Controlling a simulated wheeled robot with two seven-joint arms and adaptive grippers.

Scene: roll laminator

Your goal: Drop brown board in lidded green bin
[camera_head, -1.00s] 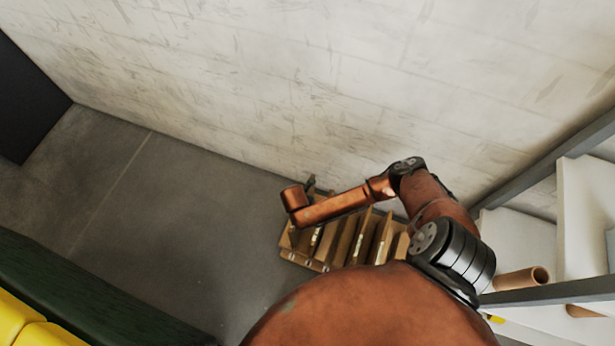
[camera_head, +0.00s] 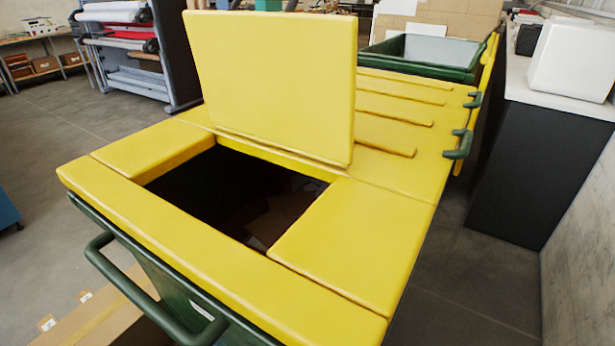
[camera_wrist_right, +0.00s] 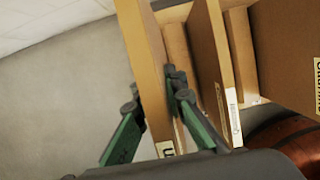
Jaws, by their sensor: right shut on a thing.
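The green bin (camera_head: 170,285) fills the middle of the head view under a yellow lid (camera_head: 345,240). A square yellow flap (camera_head: 270,75) stands raised at the back of a dark opening (camera_head: 215,190). Pale pieces lie deep inside it, too dim to make out. In the right wrist view, my right gripper (camera_wrist_right: 155,92) has its green fingers on either side of a brown board (camera_wrist_right: 143,50) and is shut on it. The board stands on edge beside other brown boards (camera_wrist_right: 213,60). Its lower end is partly hidden by the gripper. My left gripper is in neither view.
A green bar handle (camera_head: 125,285) juts from the bin's near side, close to brown cardboard (camera_head: 100,318) at lower left. Another open green bin (camera_head: 425,50) stands behind. A dark cabinet (camera_head: 530,160) is at right. Grey floor (camera_head: 65,135) is clear at left.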

